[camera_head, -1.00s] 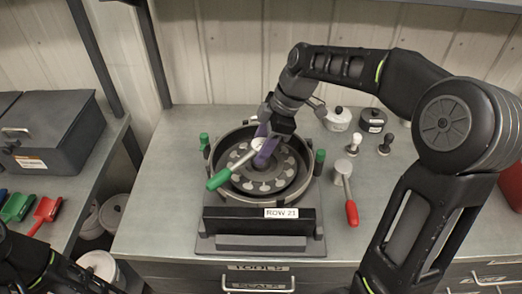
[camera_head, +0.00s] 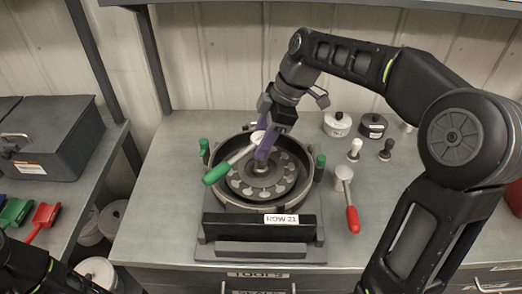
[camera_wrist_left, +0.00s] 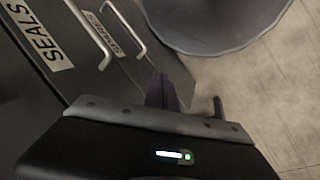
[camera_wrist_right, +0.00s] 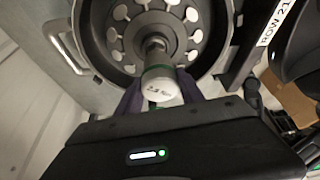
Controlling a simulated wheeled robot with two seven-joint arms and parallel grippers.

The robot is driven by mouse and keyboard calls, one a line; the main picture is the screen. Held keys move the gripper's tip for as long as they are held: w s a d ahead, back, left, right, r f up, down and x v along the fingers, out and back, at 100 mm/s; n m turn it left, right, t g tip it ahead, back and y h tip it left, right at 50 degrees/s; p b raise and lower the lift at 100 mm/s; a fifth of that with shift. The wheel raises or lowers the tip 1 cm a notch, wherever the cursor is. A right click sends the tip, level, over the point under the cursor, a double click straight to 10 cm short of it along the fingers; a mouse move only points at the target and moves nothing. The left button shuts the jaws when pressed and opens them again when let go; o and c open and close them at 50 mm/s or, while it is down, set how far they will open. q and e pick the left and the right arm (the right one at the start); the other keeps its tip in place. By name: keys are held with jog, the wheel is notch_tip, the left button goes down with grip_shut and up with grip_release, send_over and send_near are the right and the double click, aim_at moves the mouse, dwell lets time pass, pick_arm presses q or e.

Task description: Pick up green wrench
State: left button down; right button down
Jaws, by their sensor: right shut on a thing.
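The green wrench (camera_head: 217,173) has a green handle and a pale round head. My right gripper (camera_head: 262,147) is shut on it by the head end, over the round seed meter (camera_head: 208,180). The handle slants down to the left in the head view. In the right wrist view the pale end of the wrench (camera_wrist_right: 163,86), with small print, sits between the two purple fingers, with the meter's disc behind it. My left gripper (camera_wrist_left: 163,93) looks shut and empty in the left wrist view, near the drawer fronts.
A red-handled wrench (camera_head: 351,215) lies right of the meter. Two small knobbed posts (camera_head: 354,151) and two lidded pots (camera_head: 337,124) stand behind it. Green knobs (camera_head: 320,161) flank the meter. A dark case (camera_head: 50,125) and scoops (camera_head: 43,216) are at the left.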

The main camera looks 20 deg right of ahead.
aim_at(261, 137)
notch_tip(261, 137, up, 6)
jog(key=shift+r, duration=0.15)
jog(key=shift+a, duration=0.1)
dwell(0.8)
